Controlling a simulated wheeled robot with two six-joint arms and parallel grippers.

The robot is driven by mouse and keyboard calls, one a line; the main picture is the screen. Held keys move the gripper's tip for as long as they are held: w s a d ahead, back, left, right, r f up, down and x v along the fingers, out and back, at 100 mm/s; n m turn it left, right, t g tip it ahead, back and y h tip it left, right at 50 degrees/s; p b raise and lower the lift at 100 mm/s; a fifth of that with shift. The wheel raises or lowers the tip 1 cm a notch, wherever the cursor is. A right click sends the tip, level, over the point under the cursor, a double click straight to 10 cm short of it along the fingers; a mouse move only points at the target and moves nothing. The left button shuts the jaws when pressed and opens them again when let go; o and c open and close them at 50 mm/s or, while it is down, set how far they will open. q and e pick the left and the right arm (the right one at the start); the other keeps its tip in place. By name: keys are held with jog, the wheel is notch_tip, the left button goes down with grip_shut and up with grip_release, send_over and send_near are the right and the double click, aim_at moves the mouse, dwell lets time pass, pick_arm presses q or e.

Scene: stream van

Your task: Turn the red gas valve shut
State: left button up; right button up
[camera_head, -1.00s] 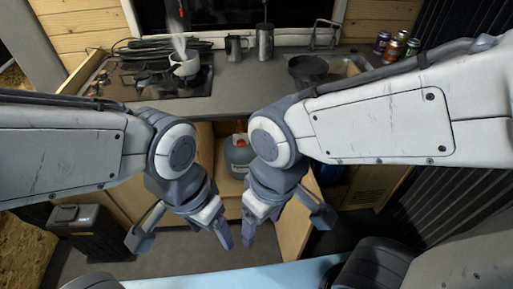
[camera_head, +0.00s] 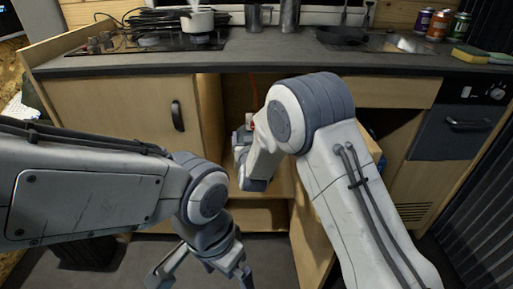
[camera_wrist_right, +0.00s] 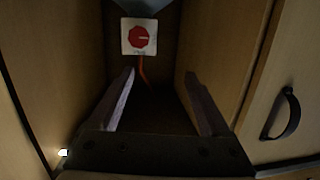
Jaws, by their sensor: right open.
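The red gas valve (camera_wrist_right: 138,37) is a red knob with a pale mark on a white square plate, with an orange hose beside it, in the right wrist view. It is deep in the cabinet, beyond the fingertips and off to one side of their middle. My right gripper (camera_wrist_right: 162,82) is open and empty, not touching the valve. In the head view my right arm reaches into the open cabinet and hides most of the gas bottle. My left gripper (camera_head: 205,272) hangs low in front of the cabinets, fingers apart and empty.
Cabinet walls stand close on both sides of my right gripper. A shut door with a dark handle (camera_head: 178,116) is left of the opening. Above, the countertop (camera_head: 262,63) carries a white pot (camera_head: 197,20). An oven (camera_head: 458,125) is at the right.

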pick_arm(q)
notch_tip(320, 180, down, 6)
jog(key=b, duration=0.4)
jog(key=shift+f+b, duration=0.2)
jog(key=shift+b, duration=0.15)
pick_arm(e)
jog(key=w+d+f+t, duration=0.1)
jog(key=w+f, duration=0.1)
jog(key=w, duration=0.4)
jog(key=w+d+f+t+h, duration=0.1)
jog(key=w+f, duration=0.1)
jog(key=w, duration=0.4)
jog(key=shift+w+d+f+m+h, duration=0.15)
jog(key=shift+d+m+h, duration=0.15)
jog(key=shift+d+m, duration=0.1)
pick_arm(q)
jog(key=shift+d, duration=0.1)
pick_arm(e)
grip_shut()
